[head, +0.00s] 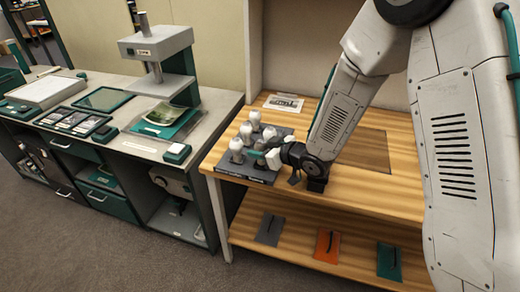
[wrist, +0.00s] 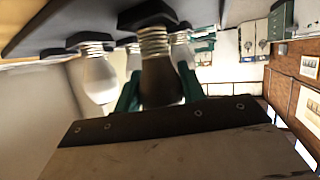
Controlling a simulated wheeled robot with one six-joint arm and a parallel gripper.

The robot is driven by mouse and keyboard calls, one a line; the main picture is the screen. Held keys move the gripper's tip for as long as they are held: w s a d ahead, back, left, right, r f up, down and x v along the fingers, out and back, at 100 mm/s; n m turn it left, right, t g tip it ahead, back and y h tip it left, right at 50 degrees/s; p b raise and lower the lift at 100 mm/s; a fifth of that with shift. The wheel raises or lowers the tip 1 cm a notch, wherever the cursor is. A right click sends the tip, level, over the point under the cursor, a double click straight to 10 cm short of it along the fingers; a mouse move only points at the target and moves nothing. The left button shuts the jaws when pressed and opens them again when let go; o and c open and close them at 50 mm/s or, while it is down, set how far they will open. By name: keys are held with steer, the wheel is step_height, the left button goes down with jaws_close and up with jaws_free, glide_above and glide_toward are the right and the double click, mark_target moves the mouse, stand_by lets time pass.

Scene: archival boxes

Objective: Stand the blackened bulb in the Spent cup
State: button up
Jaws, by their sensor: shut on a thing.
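My gripper (head: 262,156) is at the right side of a dark bulb tray (head: 231,168) on the wooden bench. In the wrist view its green fingers (wrist: 160,92) are shut on a bulb (wrist: 158,75). This bulb has a ribbed metal base and looks dark grey, darker than the pale bulb (wrist: 97,78) to its left. The wrist view is turned over, with bases upward near the dark tray surface (wrist: 60,22). I cannot tell whether the held bulb touches the tray. Several white bulbs (head: 236,146) stand upright on the tray. I cannot make out a Spent cup or its label.
A printed card (head: 284,103) lies behind the tray. A darker flat panel (head: 365,150) is set on the bench behind my arm. The lower shelf holds grey (head: 269,229), orange (head: 327,246) and green (head: 389,262) pieces. A grey workbench (head: 150,149) with equipment stands to the left.

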steer(key=shift+f, duration=0.6)
stand_by(0.3)
steer(key=o, duration=0.7)
steer(key=shift+v, duration=5.5)
steer(key=shift+w+r, duration=0.15)
